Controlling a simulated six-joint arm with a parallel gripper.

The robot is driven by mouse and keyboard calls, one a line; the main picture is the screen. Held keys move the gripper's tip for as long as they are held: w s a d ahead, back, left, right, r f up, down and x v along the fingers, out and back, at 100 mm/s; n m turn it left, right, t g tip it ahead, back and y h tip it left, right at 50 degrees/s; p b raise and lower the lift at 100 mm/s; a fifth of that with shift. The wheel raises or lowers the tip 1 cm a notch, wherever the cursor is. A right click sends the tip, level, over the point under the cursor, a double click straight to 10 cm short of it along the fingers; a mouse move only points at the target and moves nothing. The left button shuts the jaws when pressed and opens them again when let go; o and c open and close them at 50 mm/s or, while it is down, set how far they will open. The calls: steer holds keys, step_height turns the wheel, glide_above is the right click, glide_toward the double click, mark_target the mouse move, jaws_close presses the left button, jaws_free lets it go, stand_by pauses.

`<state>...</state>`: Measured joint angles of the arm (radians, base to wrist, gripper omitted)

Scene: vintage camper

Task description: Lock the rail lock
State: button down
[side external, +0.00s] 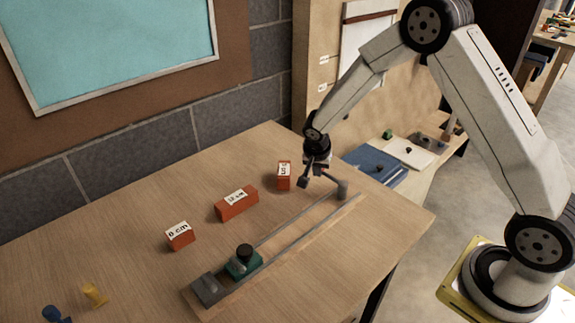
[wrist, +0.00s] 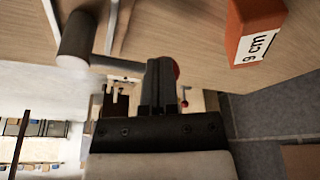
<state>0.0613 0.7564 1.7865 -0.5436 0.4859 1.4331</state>
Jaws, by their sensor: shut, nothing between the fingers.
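The rail lock is a grey upright cylinder (side external: 342,189) at the far right end of the rail, with a thin lever reaching left toward my gripper. In the wrist view the cylinder (wrist: 77,40) is at upper left, and its lever (wrist: 118,64) runs to my fingers; a red tip (wrist: 176,70) shows just behind them. My gripper (side external: 306,180) is shut and empty, low beside the lever. The closed fingers (wrist: 160,82) overlap the lever's end in the picture; I cannot tell whether they touch. A green carriage with a black knob (side external: 242,262) sits near the rail's near-left end.
Orange labelled blocks stand behind the rail: one at left (side external: 180,236), one in the middle (side external: 236,205), and one near my gripper (side external: 284,176), reading 9 cm in the wrist view (wrist: 255,30). Yellow (side external: 95,294) and blue (side external: 55,314) pieces lie at the near left. The table's front is clear.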

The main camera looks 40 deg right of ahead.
steer(key=shift+d+m, duration=0.25)
steer(key=shift+m, duration=0.05)
steer(key=shift+w+d+m+g, duration=0.25)
steer(key=shift+d+m+g, duration=0.15)
steer(key=shift+d+m, duration=0.65)
steer(key=d+m, duration=0.1)
steer(key=m, duration=0.1)
steer(key=d+m+g, duration=0.1)
steer(key=m, duration=0.1)
steer(key=shift+s, duration=0.1)
steer(key=d+m, duration=0.1)
steer(key=m, duration=0.1)
steer(key=s+d+m+g, duration=0.1)
steer(key=m, duration=0.1)
steer(key=shift+s+d+m, duration=0.1)
steer(key=shift+d+m, duration=0.15)
steer(key=shift+d, duration=0.1)
steer(key=shift+s+d+m+g, duration=0.3)
steer(key=shift+s+d+m, duration=0.05)
steer(key=shift+m, duration=0.35)
steer(key=shift+s+d+m+g, duration=0.3)
steer(key=shift+s+d+m, duration=0.05)
steer(key=shift+m, duration=0.35)
